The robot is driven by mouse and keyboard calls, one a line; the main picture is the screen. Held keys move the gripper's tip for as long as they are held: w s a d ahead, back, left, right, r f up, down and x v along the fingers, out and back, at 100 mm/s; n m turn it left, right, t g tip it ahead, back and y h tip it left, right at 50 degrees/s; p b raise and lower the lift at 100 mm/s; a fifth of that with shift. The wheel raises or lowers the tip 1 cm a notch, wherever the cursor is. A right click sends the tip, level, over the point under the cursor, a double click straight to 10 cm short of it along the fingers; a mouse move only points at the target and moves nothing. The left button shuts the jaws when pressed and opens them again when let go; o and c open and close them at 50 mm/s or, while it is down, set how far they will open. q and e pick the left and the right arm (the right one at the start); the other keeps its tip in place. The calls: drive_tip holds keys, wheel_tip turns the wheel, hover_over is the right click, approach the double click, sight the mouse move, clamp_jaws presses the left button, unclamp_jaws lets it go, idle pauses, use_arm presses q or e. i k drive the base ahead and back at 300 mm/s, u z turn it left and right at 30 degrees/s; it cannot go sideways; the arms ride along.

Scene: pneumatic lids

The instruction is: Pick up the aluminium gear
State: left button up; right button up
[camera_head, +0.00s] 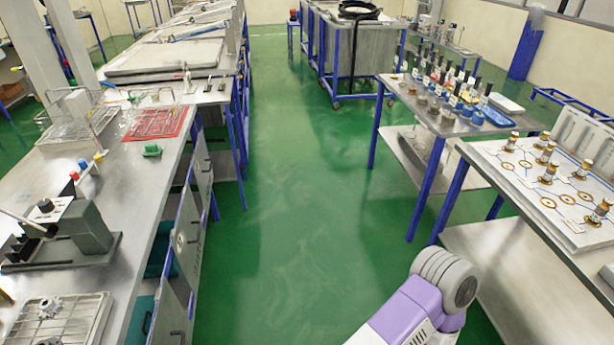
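I cannot pick out the aluminium gear with certainty. A small silvery part with a toothed or lobed outline (46,307) lies on a pale metal rack (88,322) at the near left corner of the left bench; it is small and its exact shape is unclear. My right arm, white and purple, reaches in from the bottom right over the green floor, but its gripper is outside the view. My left arm and gripper are not in view.
A dark grey bench device (85,228) stands on the left bench (140,200), behind the rack. A green block (152,149) and a red tray (157,123) lie farther back. On the right, a white board (535,195) carries brass-coloured parts. The green aisle (285,200) is clear.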

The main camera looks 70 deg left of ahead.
sight(49, 308)
drive_tip(key=z, duration=3.7)
drive_tip(key=k, duration=1.9)
drive_tip(key=z, duration=0.85)
